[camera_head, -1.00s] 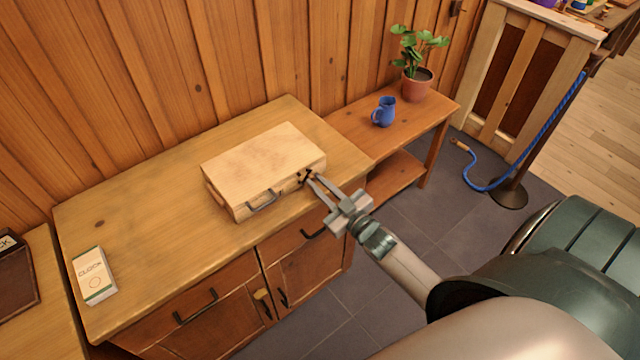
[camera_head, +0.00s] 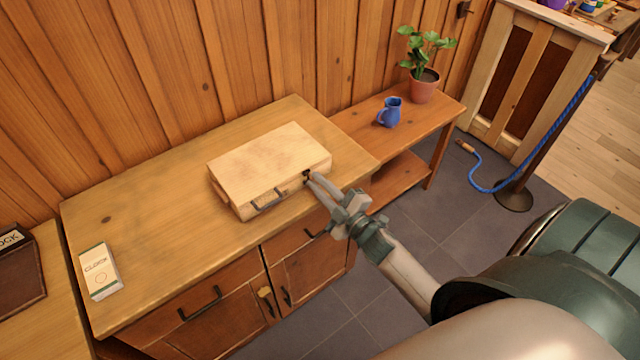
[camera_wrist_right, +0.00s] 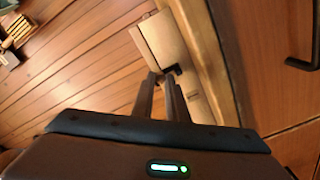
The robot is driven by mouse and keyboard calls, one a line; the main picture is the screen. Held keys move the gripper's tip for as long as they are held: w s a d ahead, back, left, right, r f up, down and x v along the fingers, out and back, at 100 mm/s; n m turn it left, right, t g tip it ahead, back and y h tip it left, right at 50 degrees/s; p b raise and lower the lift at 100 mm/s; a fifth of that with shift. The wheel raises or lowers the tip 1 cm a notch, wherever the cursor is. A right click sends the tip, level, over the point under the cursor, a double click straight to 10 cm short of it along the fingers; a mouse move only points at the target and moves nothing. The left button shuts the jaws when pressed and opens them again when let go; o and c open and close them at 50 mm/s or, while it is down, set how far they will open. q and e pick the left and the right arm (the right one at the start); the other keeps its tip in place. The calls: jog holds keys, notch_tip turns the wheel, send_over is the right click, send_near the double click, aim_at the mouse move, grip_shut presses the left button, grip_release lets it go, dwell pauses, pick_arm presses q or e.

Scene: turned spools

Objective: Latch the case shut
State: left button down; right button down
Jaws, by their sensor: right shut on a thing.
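The case (camera_head: 268,163) is a pale wooden box with its lid down, lying on the wooden cabinet top. A dark handle (camera_head: 268,200) is on its front side. My right gripper (camera_head: 310,178) reaches the right end of the case's front, where a small dark latch (camera_wrist_right: 173,70) shows between the fingertips in the right wrist view. The gripper is shut on this latch. The fingers hide part of the latch, so its exact position is hard to tell. The case also shows in the right wrist view (camera_wrist_right: 160,42). My left gripper is not in view.
A lower side table (camera_head: 350,122) holds a blue jug (camera_head: 390,112) and a potted plant (camera_head: 424,88). A plank wall stands behind. The cabinet top is clear around the case.

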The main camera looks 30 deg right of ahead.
dwell(0.3)
jog(key=c, duration=1.7)
grip_release()
jog(key=shift+c, duration=0.2)
jog(key=shift+s, duration=0.15)
jog(key=shift+s+f, duration=0.1)
jog(key=shift+s, duration=0.5)
jog(key=s+d+b, duration=0.1)
jog(key=s+b, duration=0.4)
jog(key=s, duration=1.1)
jog(key=shift+d, duration=0.15)
